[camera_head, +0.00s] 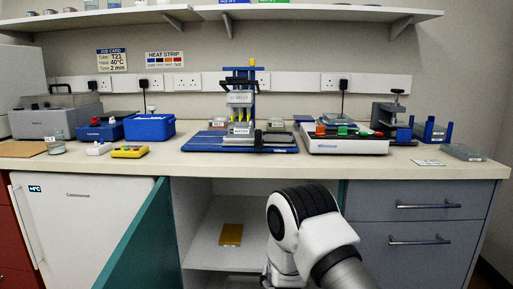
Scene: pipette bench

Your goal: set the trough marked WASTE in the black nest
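I cannot pick out a trough whose mark reads WASTE; the labels are too small to read. Small labelled containers stand on the blue board (200,143), one at its back left (219,122) and one at its back right (276,124). A black-framed labelled block (240,138) stands at the front middle of the board, under the blue and grey pipette stand (241,98). I cannot tell which part is the black nest. My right arm is at the lower middle, before the open cupboard; its gripper is hidden or cut off by the bottom edge. My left gripper is out of view.
A yellow-brown block (231,235) lies in the open cupboard (205,255), whose teal door (139,245) stands open. A white device (345,145) with coloured pieces is right of the board. A shallow clear tray (463,152) lies at far right. The front counter strip is mostly clear.

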